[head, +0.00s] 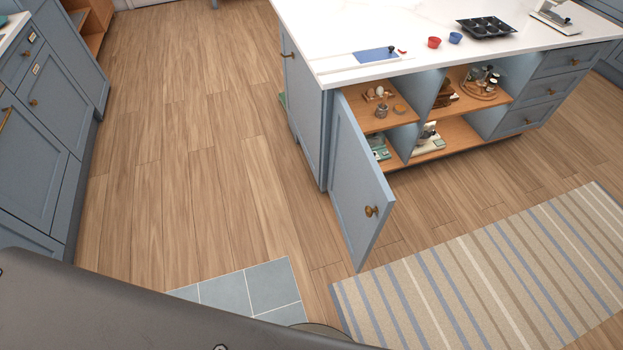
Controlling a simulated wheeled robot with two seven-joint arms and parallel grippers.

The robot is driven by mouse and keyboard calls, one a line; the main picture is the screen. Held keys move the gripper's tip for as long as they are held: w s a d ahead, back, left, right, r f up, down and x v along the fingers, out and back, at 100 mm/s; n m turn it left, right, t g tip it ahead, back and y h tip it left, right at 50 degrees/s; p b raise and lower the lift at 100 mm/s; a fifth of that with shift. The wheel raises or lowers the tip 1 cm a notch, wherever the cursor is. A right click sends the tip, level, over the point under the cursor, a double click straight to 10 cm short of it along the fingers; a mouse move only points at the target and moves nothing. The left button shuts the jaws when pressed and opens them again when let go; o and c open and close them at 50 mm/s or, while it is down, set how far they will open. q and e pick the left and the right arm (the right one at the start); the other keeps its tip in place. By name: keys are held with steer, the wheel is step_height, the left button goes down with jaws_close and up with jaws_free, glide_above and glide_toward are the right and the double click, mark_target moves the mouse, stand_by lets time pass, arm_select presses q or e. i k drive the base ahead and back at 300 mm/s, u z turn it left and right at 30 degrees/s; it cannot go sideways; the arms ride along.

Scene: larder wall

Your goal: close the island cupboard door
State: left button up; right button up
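The island cupboard door (353,188) is blue-grey and stands wide open, swung out from the left end of the island. Its round brass knob (371,211) is near the free edge. The island (300,62) has a white marble top. Behind the door the cupboard's wooden shelves (372,128) show, with small jars and other items on them; the door hides part of the lower shelf. Neither of my grippers is in view.
A striped rug (490,275) lies in front of the island, near the door's lower corner. Blue-grey tiles (247,290) are set in the wooden floor (190,170). Drawers and cupboards (45,125) line the left side. The floor between them and the island is clear.

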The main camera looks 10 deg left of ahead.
mark_target(363, 201)
steer(key=u, duration=0.05)
steer(key=i, duration=0.5)
steer(key=z, duration=1.7)
steer(key=k, duration=0.75)
steer(key=u, duration=1.35)
